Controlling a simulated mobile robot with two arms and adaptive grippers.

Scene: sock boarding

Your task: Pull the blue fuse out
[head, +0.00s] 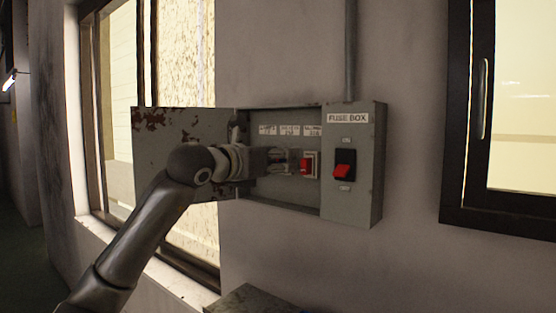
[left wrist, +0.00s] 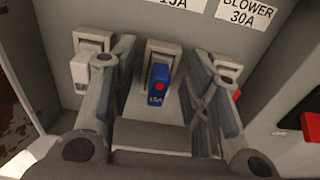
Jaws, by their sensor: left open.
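The blue fuse (left wrist: 158,84) sits in its white holder (left wrist: 170,48) inside the open fuse box (head: 372,195). It has a red dot and a 15A mark. My left gripper (left wrist: 163,62) is open, with one finger on each side of the blue fuse. A gap shows between the fuse and each finger. In the head view the left gripper (head: 283,160) reaches into the box and hides the blue fuse. My right gripper is in neither view.
A white fuse (left wrist: 80,70) is left of the blue one. A red fuse (head: 306,166) is to the right, partly hidden by a finger in the wrist view. A red main switch (head: 343,172) is on the right panel. The rusty door (head: 160,125) hangs open left.

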